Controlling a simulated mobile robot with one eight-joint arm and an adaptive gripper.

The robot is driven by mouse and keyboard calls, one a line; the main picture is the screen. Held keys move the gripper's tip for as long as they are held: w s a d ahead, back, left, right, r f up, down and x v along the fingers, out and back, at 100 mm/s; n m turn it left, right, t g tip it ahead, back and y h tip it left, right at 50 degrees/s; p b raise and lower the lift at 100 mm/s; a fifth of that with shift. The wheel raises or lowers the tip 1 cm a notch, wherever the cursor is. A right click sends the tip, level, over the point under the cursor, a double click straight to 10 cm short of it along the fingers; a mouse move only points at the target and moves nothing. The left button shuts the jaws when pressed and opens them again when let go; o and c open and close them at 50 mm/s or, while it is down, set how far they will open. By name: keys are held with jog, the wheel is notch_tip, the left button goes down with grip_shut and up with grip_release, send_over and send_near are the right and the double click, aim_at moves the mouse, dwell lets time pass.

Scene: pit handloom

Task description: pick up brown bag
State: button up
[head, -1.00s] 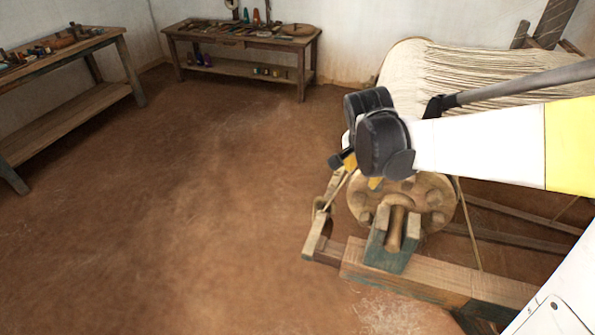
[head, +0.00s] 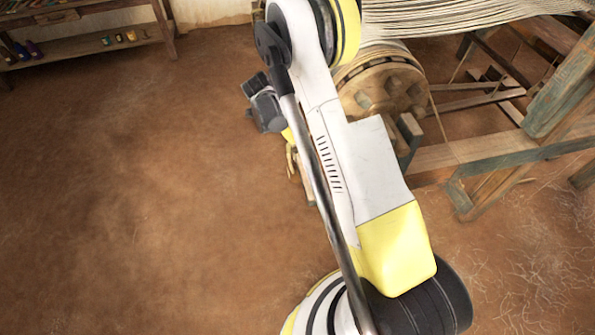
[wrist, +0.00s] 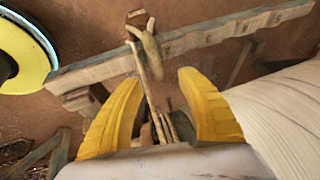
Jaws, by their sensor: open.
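I see no brown bag in either view. My gripper's two yellow fingers (wrist: 158,85) stand wide apart in the wrist view, with nothing held between them. A wooden stick or lever and thin bars show beyond the gap; I cannot tell how far off they are. In the head view my arm covers most of the gripper, and only a bit of yellow shows beside the loom's wheel.
A loom with a round wooden wheel (head: 385,88), pale warp threads (head: 450,14) and a timber frame (head: 490,150) fills the right. A notched beam (wrist: 200,35) crosses the wrist view. A bench (head: 90,52) stands far left. The earthen floor at left is clear.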

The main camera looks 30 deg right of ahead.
jog(key=b+x, duration=0.1)
jog(key=x, duration=0.1)
jog(key=b+x, duration=0.1)
jog(key=x, duration=0.2)
jog(key=b+x, duration=0.1)
jog(key=x, duration=0.1)
jog(key=shift+s+f+b, duration=0.2)
jog(key=shift+f+b, duration=0.15)
jog(key=shift+a+r, duration=0.1)
grip_shut()
